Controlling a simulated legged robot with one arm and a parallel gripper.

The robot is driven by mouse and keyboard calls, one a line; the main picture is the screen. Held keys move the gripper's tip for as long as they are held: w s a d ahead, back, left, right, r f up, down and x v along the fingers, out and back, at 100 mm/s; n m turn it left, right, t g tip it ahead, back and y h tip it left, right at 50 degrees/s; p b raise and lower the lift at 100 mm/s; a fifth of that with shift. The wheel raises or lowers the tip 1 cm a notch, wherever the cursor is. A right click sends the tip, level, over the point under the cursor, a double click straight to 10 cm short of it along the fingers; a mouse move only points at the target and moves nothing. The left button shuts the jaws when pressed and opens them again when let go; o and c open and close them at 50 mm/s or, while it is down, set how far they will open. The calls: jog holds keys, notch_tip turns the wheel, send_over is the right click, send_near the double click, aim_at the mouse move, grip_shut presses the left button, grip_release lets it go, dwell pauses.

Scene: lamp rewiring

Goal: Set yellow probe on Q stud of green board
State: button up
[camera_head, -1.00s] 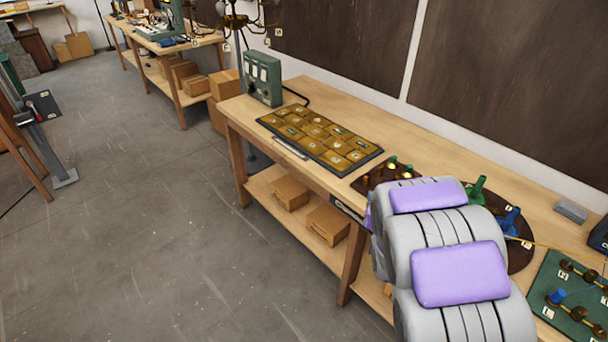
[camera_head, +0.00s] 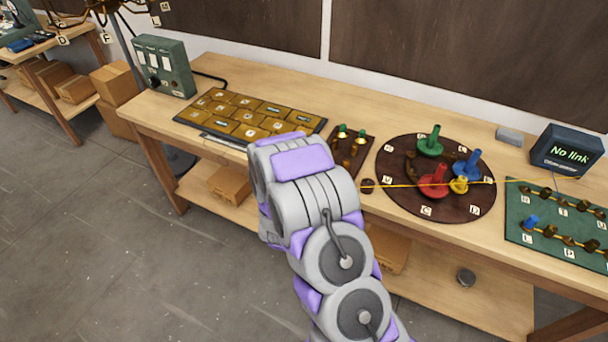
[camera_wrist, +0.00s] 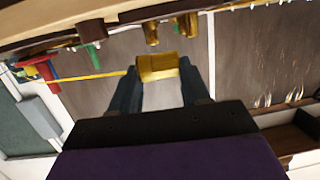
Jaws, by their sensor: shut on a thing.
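In the wrist view my gripper (camera_wrist: 160,75) is shut on a yellow block-shaped piece, the yellow probe (camera_wrist: 157,66). A thin yellow wire runs from it to the left. In the head view the gripper and held probe are hidden behind my arm. The green board (camera_head: 515,225) lies at the right end of the bench, cut off by the picture edge. It carries several dark studs with brassy links and small letter labels. A blue piece (camera_head: 531,222) stands at its left side. I cannot make out the Q label. My gripper is well left of the board.
A round dark board (camera_head: 392,205) holds green, blue, red and yellow pieces; the yellow wire crosses above it. A screen (camera_head: 567,150) reading "No link" stands behind the green board. A small dark board (camera_head: 365,145) with pegs and a tile panel (camera_head: 225,118) lie further left.

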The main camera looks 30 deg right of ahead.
jog(key=shift+m+g+h, duration=0.3)
jog(key=shift+m+g, duration=0.1)
jog(key=w, duration=0.4)
jog(key=w+f+b, duration=0.1)
jog(key=w, duration=0.3)
jog(key=w+f+b, duration=0.1)
jog(key=w, duration=0.4)
jog(key=shift+a+f, duration=0.15)
jog(key=shift+a, duration=0.05)
jog(key=a, duration=0.1)
jog(key=w+a, duration=0.1)
jog(key=shift+w+a, duration=0.1)
jog(key=shift+a, duration=0.2)
jog(key=f, duration=0.1)
jog(key=d+f+b, duration=0.1)
jog(key=f, duration=0.1)
jog(key=shift+d+f, duration=0.1)
jog(key=shift+f, duration=0.2)
jog(key=shift+d, duration=0.3)
jog(key=o, duration=0.9)
jog(key=shift+o, duration=1.2)
jog(key=shift+a+r, duration=0.15)
jog(key=shift+a, duration=0.75)
jog(key=shift+d, duration=0.1)
